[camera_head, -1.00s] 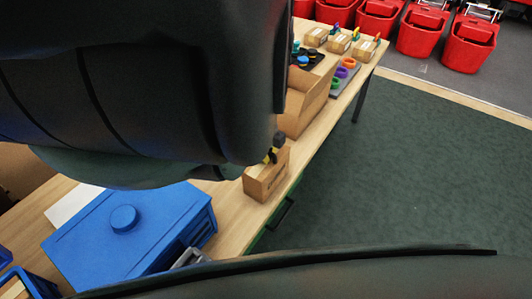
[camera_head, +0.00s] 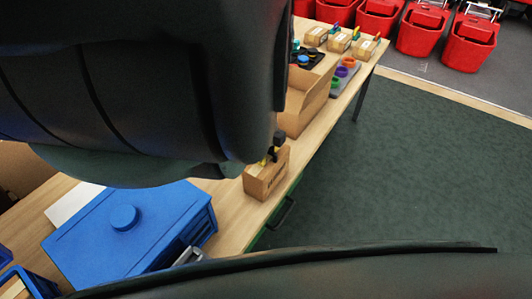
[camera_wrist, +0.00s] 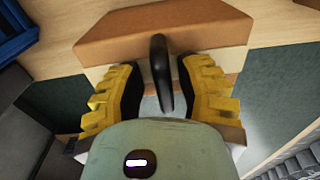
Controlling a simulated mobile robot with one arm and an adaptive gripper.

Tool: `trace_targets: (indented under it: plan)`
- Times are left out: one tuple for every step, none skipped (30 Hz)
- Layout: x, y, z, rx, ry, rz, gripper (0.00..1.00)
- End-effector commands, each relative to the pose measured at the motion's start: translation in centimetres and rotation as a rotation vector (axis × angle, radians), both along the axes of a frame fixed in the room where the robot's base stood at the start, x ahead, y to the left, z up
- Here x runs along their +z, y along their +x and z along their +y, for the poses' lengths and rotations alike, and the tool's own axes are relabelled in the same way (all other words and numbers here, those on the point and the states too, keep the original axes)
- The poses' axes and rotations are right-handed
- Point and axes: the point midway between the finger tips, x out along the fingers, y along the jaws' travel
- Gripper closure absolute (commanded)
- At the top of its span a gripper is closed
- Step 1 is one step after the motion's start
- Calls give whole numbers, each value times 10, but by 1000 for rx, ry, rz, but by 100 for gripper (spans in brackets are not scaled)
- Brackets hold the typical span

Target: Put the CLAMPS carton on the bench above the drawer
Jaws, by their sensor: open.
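A brown carton (camera_head: 262,182) stands on the bench (camera_head: 237,215) at its front edge, above a dark drawer handle (camera_head: 284,213). Its printing is too small to read, so I cannot confirm that it says CLAMPS. My gripper (camera_head: 271,157) is at the carton's top, partly hidden behind my dark arm. In the wrist view, my gripper's ribbed yellow fingers (camera_wrist: 160,95) are apart, with an upright black piece (camera_wrist: 159,70) between them and clear of both. The carton (camera_wrist: 165,30) lies just beyond the fingertips.
A blue box with a round knob (camera_head: 123,217) stands left of the carton. An open cardboard box (camera_head: 305,100) is behind it, with coloured cups (camera_head: 346,72) and several small cartons (camera_head: 340,42) farther along. Green floor (camera_head: 420,170) lies free to the right.

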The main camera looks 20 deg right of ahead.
Motion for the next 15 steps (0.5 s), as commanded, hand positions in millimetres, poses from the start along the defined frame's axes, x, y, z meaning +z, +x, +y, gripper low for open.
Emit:
trace_targets:
  plan:
    - [2,1,-1,0,-2,-1,66]
    - [4,1,-1,0,-2,-2,66]
    - [6,2,-1,0,-3,-2,66]
    - [9,3,-2,1,-4,-4,66]
    - [11,3,-2,1,-5,-5,66]
    - [14,3,-1,2,-4,-3,66]
    - [16,2,-1,2,-3,-1,66]
    - [19,2,-1,2,-3,-1,66]
    - [24,3,-1,1,-4,-3,66]
    - [26,3,-1,0,-3,-2,66]
    - [29,2,0,0,-1,-1,66]
    - [32,1,1,0,1,1,66]
    - [39,2,1,0,-1,-2,66]
    - [44,3,0,0,-3,-5,66]
    - [50,3,1,0,-3,-3,66]
